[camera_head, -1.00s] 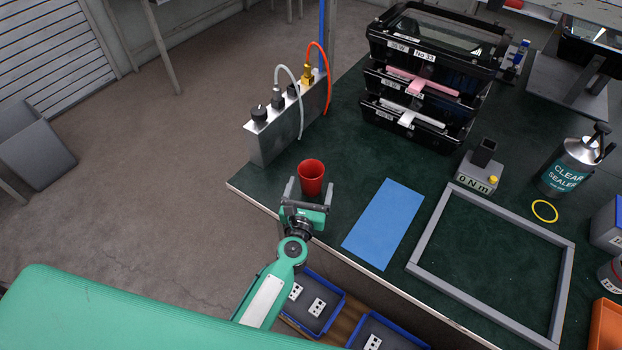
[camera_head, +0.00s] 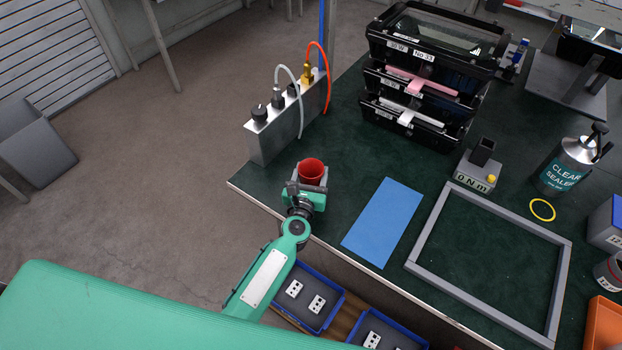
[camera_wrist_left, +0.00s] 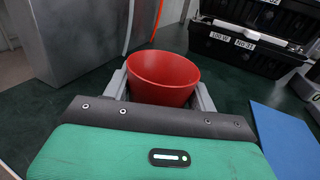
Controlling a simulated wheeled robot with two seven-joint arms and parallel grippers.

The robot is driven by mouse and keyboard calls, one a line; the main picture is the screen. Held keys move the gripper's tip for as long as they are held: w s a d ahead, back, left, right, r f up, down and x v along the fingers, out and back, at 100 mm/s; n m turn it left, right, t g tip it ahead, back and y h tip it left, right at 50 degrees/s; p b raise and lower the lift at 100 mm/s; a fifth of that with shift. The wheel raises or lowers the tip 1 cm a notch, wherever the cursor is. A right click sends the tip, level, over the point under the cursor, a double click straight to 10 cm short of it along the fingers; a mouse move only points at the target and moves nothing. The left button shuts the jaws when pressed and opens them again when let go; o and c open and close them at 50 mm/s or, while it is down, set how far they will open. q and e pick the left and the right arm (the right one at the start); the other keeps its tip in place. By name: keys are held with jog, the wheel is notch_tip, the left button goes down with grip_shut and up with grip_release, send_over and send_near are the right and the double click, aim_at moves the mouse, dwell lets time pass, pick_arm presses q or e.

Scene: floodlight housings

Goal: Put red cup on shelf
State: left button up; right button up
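The red cup (camera_head: 312,171) is upright near the left corner of the green work table, with its open mouth up. My left gripper (camera_head: 308,187) is at the cup, on the near side, with one finger along each side of it. In the left wrist view the cup (camera_wrist_left: 163,77) fills the space between the fingers, which appear to touch its sides. The gripper body hides the cup's base, so I cannot tell whether it rests on the table. My right gripper is not in view. I cannot identify a shelf with certainty.
A metal box with hoses (camera_head: 285,122) stands just behind the cup. A blue sheet (camera_head: 383,222) and a grey frame (camera_head: 425,240) lie to the right. Stacked black housings (camera_head: 425,85) stand farther back. The table's green top (camera_head: 350,150) is clear between them.

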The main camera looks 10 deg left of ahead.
pick_arm(q)
jog(key=shift+c, duration=0.4)
jog(key=shift+r, duration=0.1)
notch_tip(320, 180, up, 20)
jog(key=p, duration=1.8)
jog(key=shift+s+a, duration=0.2)
jog(key=shift+a, duration=0.05)
jog(key=shift+s+a+r+b, duration=0.8)
jog(key=shift+s+a+b, duration=0.5)
jog(key=shift+s, duration=1.6)
jog(key=shift+s+a+r+b, duration=0.75)
jog(key=shift+s+a+b, duration=0.45)
jog(key=shift+s, duration=1.75)
jog(key=shift+s+a+r+b, duration=0.95)
jog(key=shift+s+a, duration=0.55)
jog(key=shift+s, duration=1.4)
